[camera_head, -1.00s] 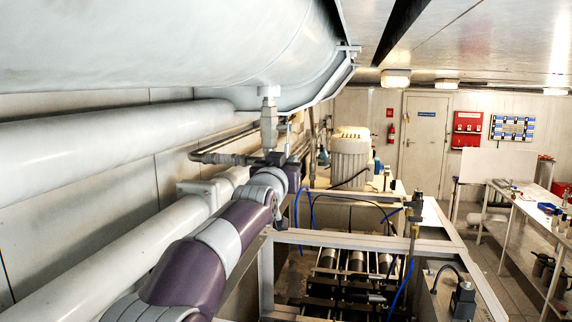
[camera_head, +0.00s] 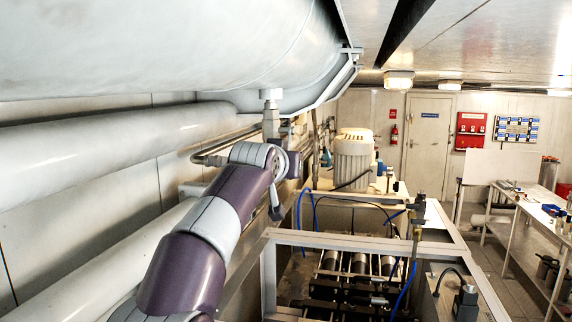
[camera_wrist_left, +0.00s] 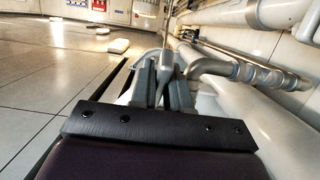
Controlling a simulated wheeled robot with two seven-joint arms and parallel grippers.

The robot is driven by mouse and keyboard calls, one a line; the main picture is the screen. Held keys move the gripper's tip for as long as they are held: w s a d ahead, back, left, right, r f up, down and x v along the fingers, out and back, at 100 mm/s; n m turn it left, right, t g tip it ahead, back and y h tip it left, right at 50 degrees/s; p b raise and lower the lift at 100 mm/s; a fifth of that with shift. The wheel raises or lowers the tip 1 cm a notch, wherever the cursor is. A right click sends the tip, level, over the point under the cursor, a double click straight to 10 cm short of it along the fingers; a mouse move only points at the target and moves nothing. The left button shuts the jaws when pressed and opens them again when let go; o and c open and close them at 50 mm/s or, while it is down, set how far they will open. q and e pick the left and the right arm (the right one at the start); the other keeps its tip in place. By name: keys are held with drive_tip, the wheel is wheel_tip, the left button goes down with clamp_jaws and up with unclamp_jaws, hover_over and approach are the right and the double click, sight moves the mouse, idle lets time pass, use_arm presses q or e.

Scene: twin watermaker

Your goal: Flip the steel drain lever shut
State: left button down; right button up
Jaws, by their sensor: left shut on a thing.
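My left gripper (camera_wrist_left: 163,85) shows in the left wrist view with its two grey fingers closed around a narrow steel piece, the drain lever (camera_wrist_left: 168,50), which runs up between them. In the head view my purple and grey left arm reaches in from the lower left, and its far end covers the lever there. A vertical steel fitting (camera_head: 270,118) hangs from the underside of the big grey tank (camera_head: 190,45), just above the end of my arm. My right gripper is in neither view.
Thick pale pipes (camera_head: 90,160) run along the left wall. A grey metal frame (camera_head: 350,240) with cylinders and blue hoses stands right of my arm. A pale motor (camera_head: 352,160) is behind it. A workbench (camera_head: 520,205) stands at the far right.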

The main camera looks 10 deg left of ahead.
use_arm(q)
drive_tip(key=shift+f, duration=0.1)
drive_tip(key=c, duration=1.5)
unclamp_jaws()
drive_tip(key=shift+o, duration=0.2)
drive_tip(key=b+v, duration=0.7)
drive_tip(key=v, duration=0.5)
drive_tip(key=shift+s, duration=0.3)
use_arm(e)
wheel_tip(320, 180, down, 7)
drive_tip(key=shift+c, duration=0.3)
